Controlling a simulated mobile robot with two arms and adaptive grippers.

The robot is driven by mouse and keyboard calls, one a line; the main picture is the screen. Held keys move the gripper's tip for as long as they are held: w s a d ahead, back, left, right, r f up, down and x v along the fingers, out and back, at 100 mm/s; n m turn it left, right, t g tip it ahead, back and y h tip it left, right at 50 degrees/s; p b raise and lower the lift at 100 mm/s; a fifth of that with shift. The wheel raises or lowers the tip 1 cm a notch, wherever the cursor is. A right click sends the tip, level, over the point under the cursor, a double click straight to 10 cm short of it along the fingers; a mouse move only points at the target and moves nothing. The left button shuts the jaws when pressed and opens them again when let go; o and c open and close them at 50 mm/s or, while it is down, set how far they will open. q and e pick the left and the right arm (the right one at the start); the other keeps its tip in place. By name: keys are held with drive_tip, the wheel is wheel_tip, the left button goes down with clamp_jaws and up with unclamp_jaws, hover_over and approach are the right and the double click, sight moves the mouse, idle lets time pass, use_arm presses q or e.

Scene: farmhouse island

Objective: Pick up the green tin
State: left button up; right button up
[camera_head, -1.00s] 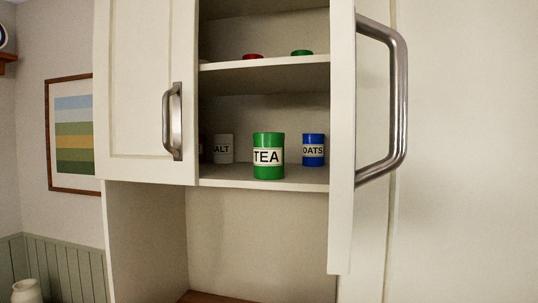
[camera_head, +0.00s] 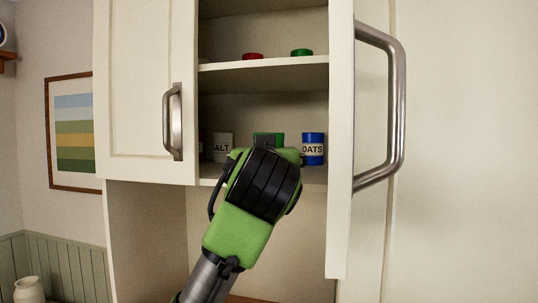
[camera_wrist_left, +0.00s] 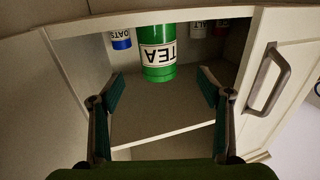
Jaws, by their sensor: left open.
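The green tin (camera_head: 267,138), labelled TEA, stands upright on the lower shelf of the open cabinet. In the head view my left arm hides all but its top. In the left wrist view the green tin (camera_wrist_left: 158,73) appears upside down, with its label facing the camera. My left gripper (camera_wrist_left: 161,88) is open and empty. Its two fingers spread wide on either side of the line to the tin, short of it and not touching it. In the head view the fingers are hidden behind my wrist. My right gripper is not in view.
A blue OATS tin (camera_head: 313,149) stands close to the right of the green tin, and a white SALT tin (camera_head: 221,147) to its left. The upper shelf (camera_head: 270,73) is above. The open door (camera_head: 341,140) bounds the right, the closed door (camera_head: 140,90) the left.

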sight(280, 136)
use_arm(q)
drive_tip(key=w+p, duration=0.3)
drive_tip(key=w, duration=0.5)
drive_tip(key=shift+w+a+f+p, duration=0.1)
drive_tip(key=shift+p, duration=0.3)
drive_tip(key=shift+w+p, duration=0.3)
drive_tip(key=shift+p, duration=0.15)
drive_tip(key=w+p, duration=0.3)
drive_tip(key=shift+w+d+r+p, duration=0.2)
drive_tip(key=shift+w+d+p, duration=0.05)
drive_tip(key=shift+w+p, duration=0.1)
drive_tip(key=shift+w+f, duration=0.25)
drive_tip(key=shift+w, duration=0.2)
drive_tip(key=shift+r, duration=0.1)
drive_tip(key=c, duration=1.4)
